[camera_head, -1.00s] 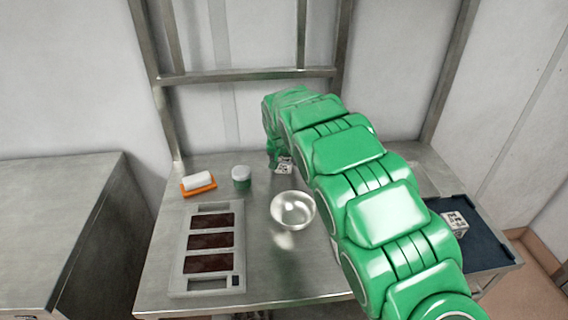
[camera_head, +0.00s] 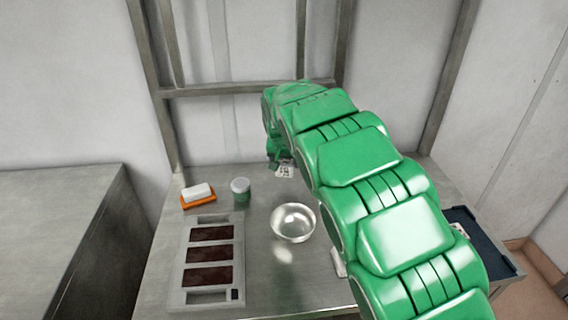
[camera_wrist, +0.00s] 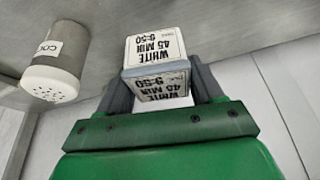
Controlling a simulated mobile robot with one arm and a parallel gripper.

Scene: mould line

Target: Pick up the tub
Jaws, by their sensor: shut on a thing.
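The tub (camera_wrist: 158,62) is a small pale box-like container with black lettering reading "WHITE 45 MIN 9:50". In the wrist view it sits between the two dark fingers of my gripper (camera_wrist: 160,80), which is shut on it. In the head view the tub (camera_head: 285,172) shows as a small white labelled patch below my green wrist, at the back of the steel table. My arm hides part of it, and the fingers (camera_head: 277,162) are hard to make out there. It appears to be held slightly above the table.
A grey shaker (camera_wrist: 58,55) with a perforated white lid is left of the tub in the wrist view. A dark tray (camera_head: 490,245) is at right.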

